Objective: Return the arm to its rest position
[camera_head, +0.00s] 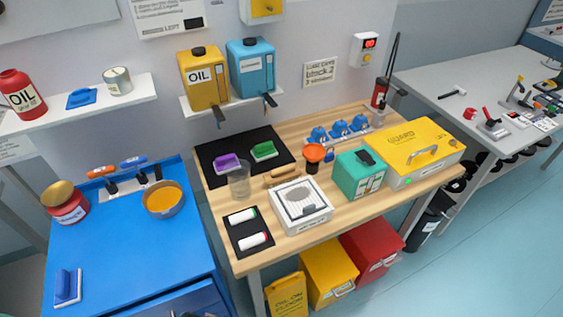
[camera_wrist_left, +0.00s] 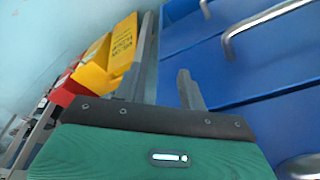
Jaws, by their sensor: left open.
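My left gripper (camera_wrist_left: 165,80) shows in the left wrist view, with two grey fingers apart beyond its green body and nothing between them. It hangs low beside the blue drawer cabinet (camera_wrist_left: 230,60), whose metal handles show at right and top. No arm is clearly visible in the head view; small grey parts at its bottom edge are too cut off to tell. My right gripper is in neither view.
The blue cabinet top (camera_head: 130,235) is at left, with a bowl (camera_head: 163,199) and a red jar (camera_head: 66,203). The wooden bench (camera_head: 225,205) holds several items. A yellow floor sign (camera_head: 287,296), yellow bin (camera_head: 328,272) and red bin (camera_head: 372,249) stand below.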

